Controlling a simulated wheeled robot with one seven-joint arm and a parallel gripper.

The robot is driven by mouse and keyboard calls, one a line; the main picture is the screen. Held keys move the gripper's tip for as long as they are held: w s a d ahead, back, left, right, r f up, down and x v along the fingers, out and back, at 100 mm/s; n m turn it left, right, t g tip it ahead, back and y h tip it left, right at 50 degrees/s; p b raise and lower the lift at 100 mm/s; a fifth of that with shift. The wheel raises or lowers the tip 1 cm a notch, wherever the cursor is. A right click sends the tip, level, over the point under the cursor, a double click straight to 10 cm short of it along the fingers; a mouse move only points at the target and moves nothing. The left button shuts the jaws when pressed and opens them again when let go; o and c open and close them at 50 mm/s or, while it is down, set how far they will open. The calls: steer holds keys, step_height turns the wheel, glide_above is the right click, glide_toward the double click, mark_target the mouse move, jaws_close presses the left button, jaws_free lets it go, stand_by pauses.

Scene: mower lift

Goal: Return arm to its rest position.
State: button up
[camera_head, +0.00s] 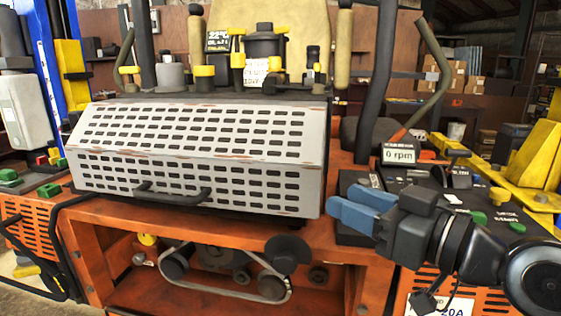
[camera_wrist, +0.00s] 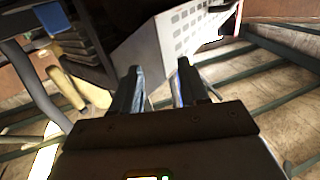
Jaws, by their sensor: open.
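My gripper (camera_head: 352,208) has blue fingers and is at the right in the head view, in front of the orange mower. Its two fingers point left, toward the right end of the perforated grey cover (camera_head: 200,150). The fingers are apart with nothing between them. In the wrist view my gripper (camera_wrist: 158,84) also shows open and empty, with part of the perforated cover (camera_wrist: 185,28) beyond it. My arm reaches in from the right edge of the head view.
The cover has a dark handle (camera_head: 174,194). Below it are a belt and pulleys (camera_head: 225,275) in an orange frame. A 0 rpm display (camera_head: 399,154) and a dark panel with green knobs (camera_head: 500,196) are close to my arm. A blue post (camera_head: 70,50) stands left.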

steer(key=s+d+f+m+t+h, duration=0.2)
steer(key=s+f+m+h, duration=0.35)
steer(key=s+f, duration=0.4)
steer(key=s+d+f+m+t+h, duration=0.2)
steer(key=s+f+m+h, duration=0.3)
steer(key=s+f+m, duration=0.4)
steer(key=s+d+f+n+g+h, duration=0.1)
steer(key=s+d+n, duration=0.2)
steer(key=s, duration=0.7)
steer(key=s+d+f+n+g, duration=0.1)
steer(key=s+d+n, duration=0.2)
steer(key=s, duration=0.8)
steer(key=shift+s+d+h, duration=0.25)
steer(key=shift+d+h, duration=0.1)
steer(key=shift+d, duration=0.15)
steer(key=shift+c, duration=0.4)
